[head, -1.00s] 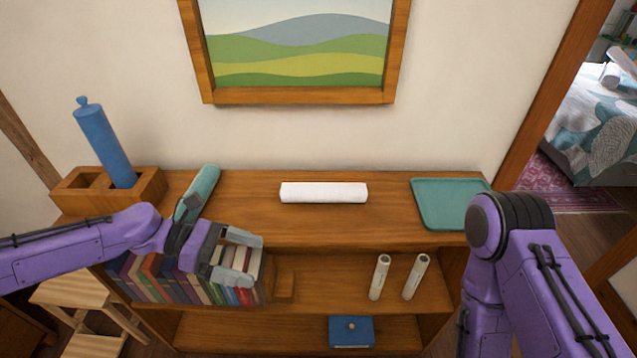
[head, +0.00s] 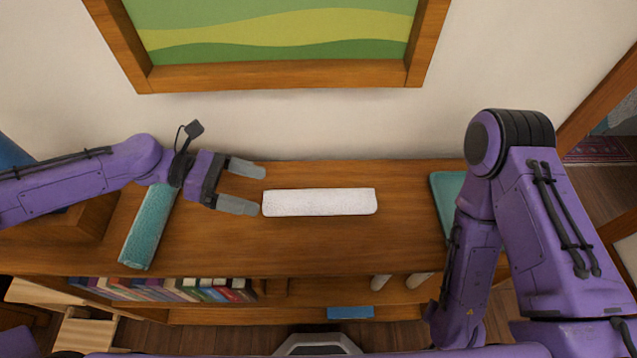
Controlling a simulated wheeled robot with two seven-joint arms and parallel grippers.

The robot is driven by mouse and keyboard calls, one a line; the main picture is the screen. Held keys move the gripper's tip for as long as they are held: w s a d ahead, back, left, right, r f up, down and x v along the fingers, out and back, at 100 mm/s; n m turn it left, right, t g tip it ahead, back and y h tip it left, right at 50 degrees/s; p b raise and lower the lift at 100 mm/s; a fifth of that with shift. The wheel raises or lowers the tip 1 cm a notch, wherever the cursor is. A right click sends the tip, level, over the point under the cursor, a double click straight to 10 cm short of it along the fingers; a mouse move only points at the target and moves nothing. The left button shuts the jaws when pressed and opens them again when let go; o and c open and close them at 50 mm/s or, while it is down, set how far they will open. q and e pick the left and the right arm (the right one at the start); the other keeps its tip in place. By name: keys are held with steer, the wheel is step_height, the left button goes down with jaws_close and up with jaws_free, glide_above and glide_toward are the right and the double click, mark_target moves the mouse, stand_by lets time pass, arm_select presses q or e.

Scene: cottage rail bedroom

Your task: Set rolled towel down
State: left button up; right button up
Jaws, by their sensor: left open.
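A white rolled towel (head: 320,202) lies flat on the wooden shelf top (head: 330,245), roughly in the middle. A teal roll with a towel-like surface (head: 148,232) lies on the same top further left, partly behind my left forearm. My left gripper (head: 258,189) is open and empty, with its fingers pointing right at the left end of the white towel. From this angle I cannot tell whether a fingertip touches it. My right arm stands at the right of the view, and its gripper does not show.
A teal tray (head: 442,195) is at the right end of the top, largely behind my right arm. A wooden holder (head: 92,222) stands at the left end. Books (head: 175,289) and a blue box (head: 349,312) sit lower. A framed picture (head: 275,77) hangs above.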

mark_target(290, 201)
arm_select(q)
steer(key=d, duration=0.1)
steer(key=s+d, duration=0.1)
steer(key=s+d+f, duration=0.1)
steer(key=shift+d, duration=0.3)
steer(key=d+f, duration=0.1)
steer(key=d, duration=0.1)
steer(key=w+d+f+p, duration=0.1)
steer(key=d, duration=0.1)
steer(key=shift+w+f+p, duration=0.1)
steer(key=shift+f+p, duration=0.1)
steer(key=shift+p, duration=0.1)
steer(key=shift+s+d, duration=0.2)
steer(key=shift+c, duration=0.2)
arm_select(e)
steer(key=shift+s+r, duration=0.5)
steer(key=shift+r, duration=0.35)
